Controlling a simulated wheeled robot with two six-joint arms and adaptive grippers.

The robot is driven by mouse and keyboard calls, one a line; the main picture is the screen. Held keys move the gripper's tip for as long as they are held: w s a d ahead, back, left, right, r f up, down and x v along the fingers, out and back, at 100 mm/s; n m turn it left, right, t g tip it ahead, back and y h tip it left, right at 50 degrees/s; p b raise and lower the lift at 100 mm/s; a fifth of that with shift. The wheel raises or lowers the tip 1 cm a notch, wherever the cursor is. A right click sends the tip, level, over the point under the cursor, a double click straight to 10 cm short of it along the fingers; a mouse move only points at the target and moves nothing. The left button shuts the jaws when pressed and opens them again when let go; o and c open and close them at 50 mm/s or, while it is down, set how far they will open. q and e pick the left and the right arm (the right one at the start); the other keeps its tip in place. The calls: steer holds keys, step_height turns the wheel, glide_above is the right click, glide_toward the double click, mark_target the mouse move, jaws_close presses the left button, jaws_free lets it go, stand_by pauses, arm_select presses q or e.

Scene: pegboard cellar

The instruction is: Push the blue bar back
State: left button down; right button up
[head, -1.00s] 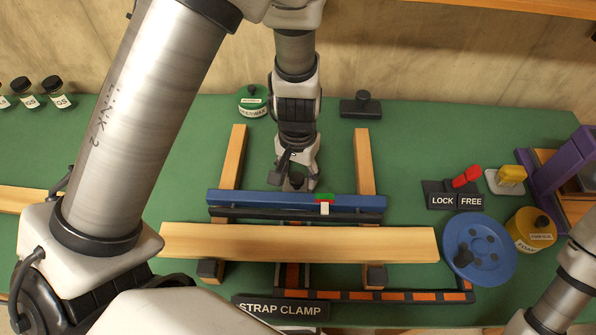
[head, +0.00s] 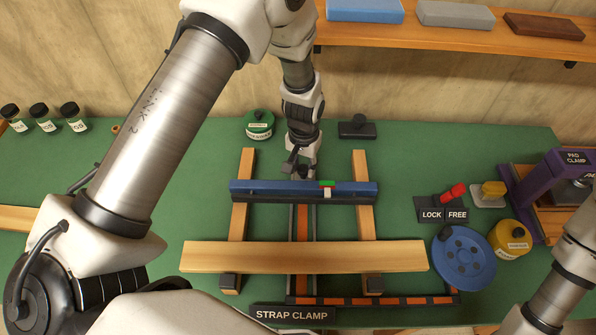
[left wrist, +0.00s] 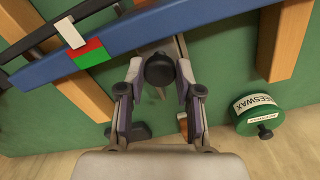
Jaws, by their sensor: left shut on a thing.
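The blue bar (head: 270,188) lies crosswise over two wooden rails, behind the long wooden board and apart from it. A red and green patch marks its top, with a white tab (head: 327,194) at its front edge; the patch (left wrist: 88,53) also shows in the left wrist view. My left gripper (head: 302,168) is at the bar's back side, near its middle. In the left wrist view its fingers (left wrist: 158,75) are shut on a black knob (left wrist: 160,66) by the bar. My right gripper is out of view; only part of that arm shows at lower right.
The wooden board (head: 300,257) spans the rails in front. A blue wheel (head: 463,262), a LOCK/FREE lever (head: 452,193) and a yellow tin (head: 510,240) stand to the right. A green beeswax tin (head: 259,125) and a black block (head: 357,128) are behind.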

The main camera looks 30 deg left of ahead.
arm_select(q)
steer(key=w, duration=0.1)
steer(key=w+a, duration=0.1)
steer(key=w+a+b, duration=0.1)
steer(key=shift+w+f, duration=0.15)
steer(key=shift+w, duration=0.15)
steer(key=shift+s+d, duration=0.15)
steer(key=c, duration=0.9)
jaws_free()
steer(key=shift+o, duration=0.7)
steer(key=shift+d, duration=0.1)
step_height(320, 180, up, 12)
steer(key=shift+w, duration=0.2)
